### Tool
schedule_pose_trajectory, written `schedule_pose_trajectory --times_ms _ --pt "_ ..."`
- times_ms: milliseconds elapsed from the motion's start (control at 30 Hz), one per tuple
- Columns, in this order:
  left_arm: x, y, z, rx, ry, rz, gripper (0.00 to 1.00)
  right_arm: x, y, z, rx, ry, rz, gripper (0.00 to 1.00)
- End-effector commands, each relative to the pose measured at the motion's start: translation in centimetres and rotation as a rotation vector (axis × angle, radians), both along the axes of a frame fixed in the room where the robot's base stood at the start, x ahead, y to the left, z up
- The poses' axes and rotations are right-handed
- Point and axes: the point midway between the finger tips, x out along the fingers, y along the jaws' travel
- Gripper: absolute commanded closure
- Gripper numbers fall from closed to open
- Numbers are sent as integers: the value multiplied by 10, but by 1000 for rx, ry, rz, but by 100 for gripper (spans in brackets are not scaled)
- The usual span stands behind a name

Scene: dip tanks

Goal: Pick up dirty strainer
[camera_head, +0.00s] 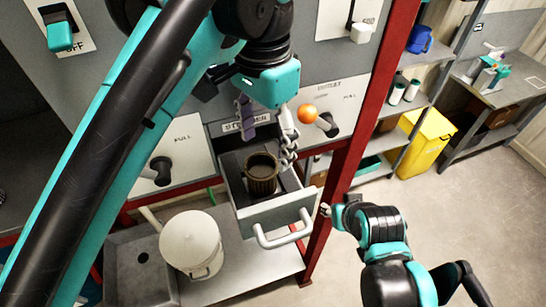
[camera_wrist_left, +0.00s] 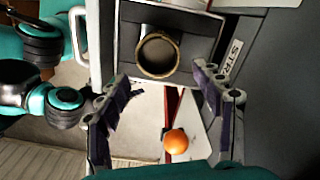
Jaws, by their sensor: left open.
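The dirty strainer (camera_head: 262,175), a dark brown round cup with a brassy rim, stands upright in the pulled-out drawer (camera_head: 283,213). In the left wrist view the strainer (camera_wrist_left: 158,52) shows its round open mouth, beyond and between the fingers. My left gripper (camera_head: 267,130) is open and empty, above the back of the drawer. Its two spread fingers also show in the left wrist view (camera_wrist_left: 162,88), apart from the strainer. My right gripper (camera_head: 330,209) is by the right end of the drawer handle; its finger opening is too small to judge.
An orange ball knob (camera_head: 307,113) sticks out beside my left gripper. A red post (camera_head: 345,150) stands right of the drawer. A white lidded bucket (camera_head: 190,243) stands on the metal bench at lower left. A yellow bin (camera_head: 427,140) is at right, with open floor before it.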

Motion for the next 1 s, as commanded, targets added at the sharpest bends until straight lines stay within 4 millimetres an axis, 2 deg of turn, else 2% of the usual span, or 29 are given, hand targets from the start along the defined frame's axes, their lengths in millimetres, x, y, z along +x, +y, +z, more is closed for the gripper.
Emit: schedule_pose_trajectory --times_ms 500,633,800,833,867,1000 --pt "3 4 -64 0 0 1 33 0 0 13 0 0 0 60" --pt "3 4 -71 0 0 1 33 0 0 14 0 0 0 60" --pt "3 4 -72 0 0 1 33 0 0 13 0 0 0 60" --pt "3 4 -72 0 0 1 36 0 0 13 0 0 0 60" --pt "3 4 -72 0 0 1 43 0 0 13 0 0 0 60" --pt "3 4 -72 0 0 1 80 0 0 13 0 0 0 60"
